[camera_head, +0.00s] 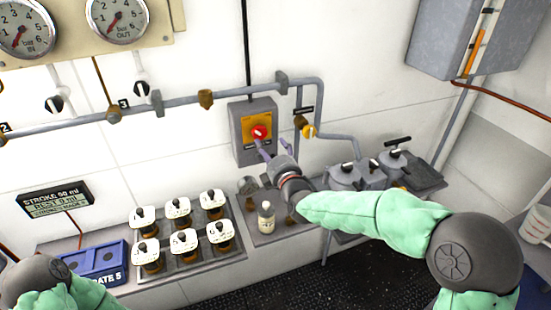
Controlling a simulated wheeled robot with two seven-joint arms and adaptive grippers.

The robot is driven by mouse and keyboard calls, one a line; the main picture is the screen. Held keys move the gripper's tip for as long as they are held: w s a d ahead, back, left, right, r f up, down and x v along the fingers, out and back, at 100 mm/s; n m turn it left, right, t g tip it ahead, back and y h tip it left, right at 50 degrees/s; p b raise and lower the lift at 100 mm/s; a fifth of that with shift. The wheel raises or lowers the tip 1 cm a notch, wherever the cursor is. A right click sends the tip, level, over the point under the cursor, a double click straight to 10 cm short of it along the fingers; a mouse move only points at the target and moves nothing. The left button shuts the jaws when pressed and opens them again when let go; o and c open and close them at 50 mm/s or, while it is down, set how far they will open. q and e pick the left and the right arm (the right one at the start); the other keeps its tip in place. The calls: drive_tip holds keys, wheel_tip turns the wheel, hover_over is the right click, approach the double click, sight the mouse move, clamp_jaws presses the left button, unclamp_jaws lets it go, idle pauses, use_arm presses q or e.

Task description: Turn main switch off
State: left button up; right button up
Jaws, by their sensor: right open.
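The main switch is a red rotary knob (259,132) on a yellow plate, set in a grey box (243,152) on the white wall. My right gripper (268,149) is just below and slightly right of the knob, with its fingers pointing up at the box. Its fingers are open and look empty. I cannot tell whether a fingertip touches the knob. My right arm comes in from the lower right. Part of my left arm shows in the lower left corner, but its gripper is out of view.
A grey pipe (185,101) with valves runs along the wall, with a yellow-handled valve (308,130) right of the box. Below stand a small bottle (266,217), a tray of several labelled jars (188,262), a blue box (100,262) and lidded pots (345,175).

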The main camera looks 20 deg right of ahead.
drive_tip(key=shift+s+d, duration=0.1)
drive_tip(key=shift+s, duration=2)
drive_tip(key=shift+f, duration=0.1)
